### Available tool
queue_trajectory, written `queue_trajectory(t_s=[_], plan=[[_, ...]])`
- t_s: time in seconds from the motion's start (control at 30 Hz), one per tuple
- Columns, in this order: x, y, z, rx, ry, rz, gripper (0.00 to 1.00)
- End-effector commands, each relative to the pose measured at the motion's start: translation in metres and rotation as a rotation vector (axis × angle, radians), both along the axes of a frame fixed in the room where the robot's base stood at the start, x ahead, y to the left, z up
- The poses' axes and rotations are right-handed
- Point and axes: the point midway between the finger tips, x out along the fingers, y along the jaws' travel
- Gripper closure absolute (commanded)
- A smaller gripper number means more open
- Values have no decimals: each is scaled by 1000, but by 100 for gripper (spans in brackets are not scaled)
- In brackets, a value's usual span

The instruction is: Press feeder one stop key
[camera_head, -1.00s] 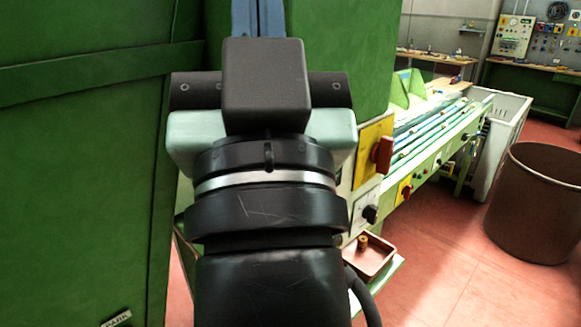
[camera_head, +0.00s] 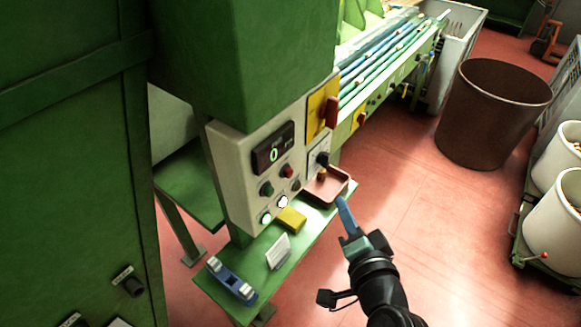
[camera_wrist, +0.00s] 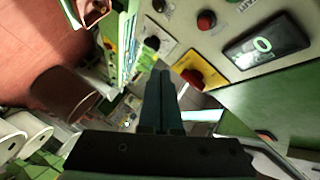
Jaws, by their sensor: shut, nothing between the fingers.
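A pale control panel (camera_head: 233,165) on the green machine carries a display (camera_head: 272,148) reading 0. Below the display are a red round button (camera_head: 287,171) and a dark green one (camera_head: 267,189); lower are lit buttons. Labels are too small to read, so I cannot confirm which is the feeder one stop key. In the wrist view the red button (camera_wrist: 206,19) and display (camera_wrist: 262,43) are at the upper right. My gripper (camera_head: 341,202) is shut and empty, to the right of and apart from the panel. Its fingers (camera_wrist: 165,80) point up mid-frame in the wrist view.
A red switch on a yellow plate (camera_head: 330,112) and a black rotary knob (camera_head: 322,158) sit at the panel's right. A green shelf below holds a brown tray (camera_head: 326,190), a yellow block (camera_head: 291,219) and a blue item (camera_head: 232,280). A brown bin (camera_head: 492,112) stands right.

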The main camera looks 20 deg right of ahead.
Motion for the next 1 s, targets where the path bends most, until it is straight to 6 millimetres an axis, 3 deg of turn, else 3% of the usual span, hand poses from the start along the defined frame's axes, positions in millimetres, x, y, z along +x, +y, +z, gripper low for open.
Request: queue_trajectory(t_s=[0.33,0.8,1.0], plan=[[7,5,2,-3,-1,2,100],[56,44,4,-3,-1,3,100],[68,53,3,-5,-3,2,100]])
